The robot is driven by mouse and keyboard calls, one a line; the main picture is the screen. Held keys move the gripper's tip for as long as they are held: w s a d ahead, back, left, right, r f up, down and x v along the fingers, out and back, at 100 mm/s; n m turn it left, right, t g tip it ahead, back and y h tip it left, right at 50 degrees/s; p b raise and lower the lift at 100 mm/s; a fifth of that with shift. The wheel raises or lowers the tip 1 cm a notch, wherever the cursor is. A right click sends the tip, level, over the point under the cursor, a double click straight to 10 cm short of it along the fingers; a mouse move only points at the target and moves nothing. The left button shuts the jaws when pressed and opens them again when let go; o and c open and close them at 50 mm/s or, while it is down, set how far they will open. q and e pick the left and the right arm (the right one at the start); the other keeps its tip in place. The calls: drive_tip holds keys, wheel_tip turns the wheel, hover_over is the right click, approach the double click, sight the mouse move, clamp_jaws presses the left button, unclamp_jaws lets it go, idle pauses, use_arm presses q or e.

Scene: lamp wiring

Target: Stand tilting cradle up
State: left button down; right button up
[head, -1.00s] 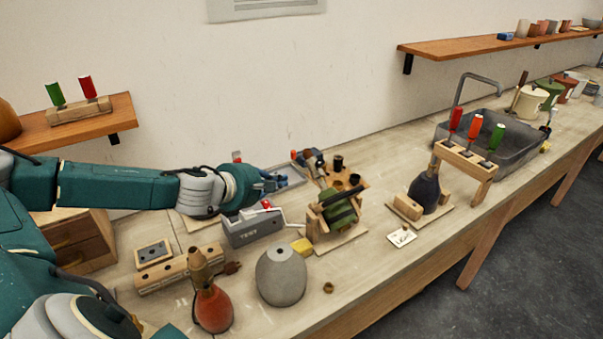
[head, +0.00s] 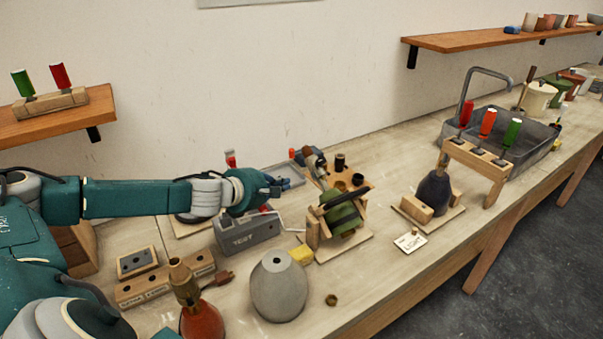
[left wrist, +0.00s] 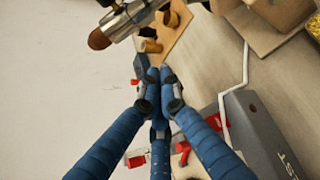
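The tilting cradle is a wooden frame (head: 312,232) on a board at the bench's middle. A green lamp body (head: 343,216) lies leaning in it, with a dark bar across it. My left gripper (head: 284,185) hovers left of the cradle, behind the grey test box, apart from both. In the left wrist view its blue fingers (left wrist: 160,74) come together at the tips with nothing seen between them. Part of what looks like the cradle's wood (left wrist: 258,28) shows at that view's upper right. My right gripper is not in view.
The grey test box (head: 247,233) with a crank stands just left of the cradle. A wooden rack (head: 352,188) with tools and brass parts is behind it. A grey rounded base (head: 279,288) and small brass ring (head: 331,300) are in front.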

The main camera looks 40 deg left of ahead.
use_arm(q)
drive_tip(key=w+d+p, duration=0.2)
drive_tip(key=w+p, duration=0.1)
drive_tip(key=w, duration=0.2)
drive_tip(key=shift+w+d, duration=0.25)
drive_tip(key=shift+w, duration=0.15)
